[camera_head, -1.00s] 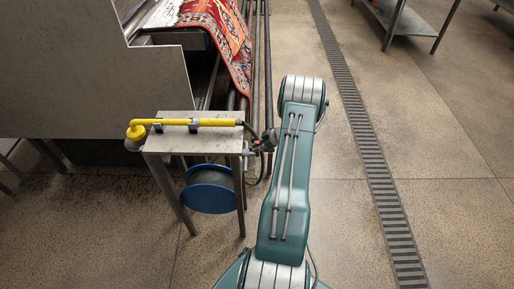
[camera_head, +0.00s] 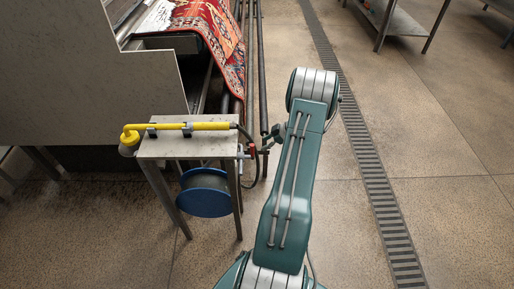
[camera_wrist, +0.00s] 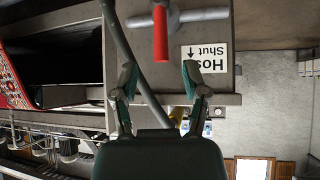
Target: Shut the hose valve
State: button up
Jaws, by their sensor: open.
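The hose valve shows its red lever (camera_wrist: 160,33) at the top middle of the wrist view, on a grey metal pipe (camera_wrist: 192,15). The lever points down the picture, toward the gap between my fingers. A white label (camera_wrist: 207,58) reading "Hose" and "Shut" with an arrow is beside it. My gripper (camera_wrist: 160,78) is open and empty; the lever's end appears just beyond the fingertips, and contact cannot be told. In the head view the valve's small red part (camera_head: 252,151) shows at the right side of the metal stand (camera_head: 190,149); my arm mostly hides the gripper.
A yellow wand (camera_head: 210,126) lies across the stand, with a blue hose reel (camera_head: 205,192) below. A dark hose (camera_wrist: 124,50) passes close to my left finger in the wrist view. A patterned rug (camera_head: 215,25) hangs behind.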

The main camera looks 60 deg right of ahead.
jog(key=shift+v, duration=2.15)
jog(key=v, duration=0.9)
